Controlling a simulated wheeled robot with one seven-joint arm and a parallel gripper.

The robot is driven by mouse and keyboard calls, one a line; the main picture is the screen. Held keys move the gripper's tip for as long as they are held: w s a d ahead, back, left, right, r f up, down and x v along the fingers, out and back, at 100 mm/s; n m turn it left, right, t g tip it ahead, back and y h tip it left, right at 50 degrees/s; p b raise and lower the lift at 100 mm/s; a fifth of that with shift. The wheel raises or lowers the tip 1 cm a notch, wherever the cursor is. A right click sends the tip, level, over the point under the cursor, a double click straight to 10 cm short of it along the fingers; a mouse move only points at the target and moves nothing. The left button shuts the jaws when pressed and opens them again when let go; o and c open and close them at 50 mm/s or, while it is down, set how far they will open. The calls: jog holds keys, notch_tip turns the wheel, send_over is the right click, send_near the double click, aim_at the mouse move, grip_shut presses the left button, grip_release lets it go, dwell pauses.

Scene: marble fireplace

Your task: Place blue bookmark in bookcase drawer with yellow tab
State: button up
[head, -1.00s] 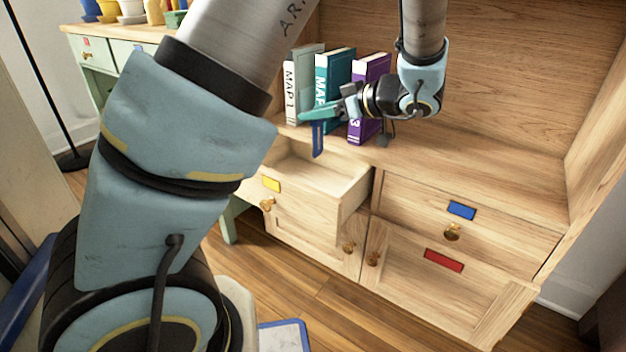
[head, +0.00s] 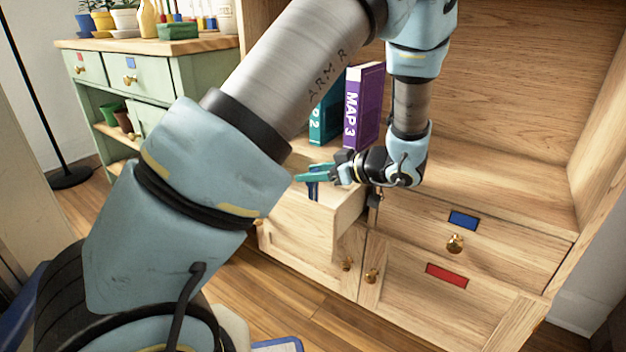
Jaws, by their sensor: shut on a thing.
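My gripper (head: 315,176) is shut on the blue bookmark (head: 313,190), a thin dark blue strip that hangs down from the teal fingers. The bookmark is in line with the open upper left drawer (head: 347,214) of the wooden bookcase, and its lower end shows against the drawer opening. I cannot tell whether that end is below the rim. The drawer is pulled out; its yellow tab and part of its front are hidden behind my arm.
Teal and purple map books (head: 363,105) stand on the shelf behind my gripper. A closed drawer with a blue tab (head: 463,220) is to the right, above a door with a red tab (head: 446,275). A green cabinet (head: 140,78) with pots stands at the left.

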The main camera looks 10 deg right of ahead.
jog(key=shift+f, duration=0.4)
jog(key=o, duration=1.3)
jog(key=shift+r, duration=0.1)
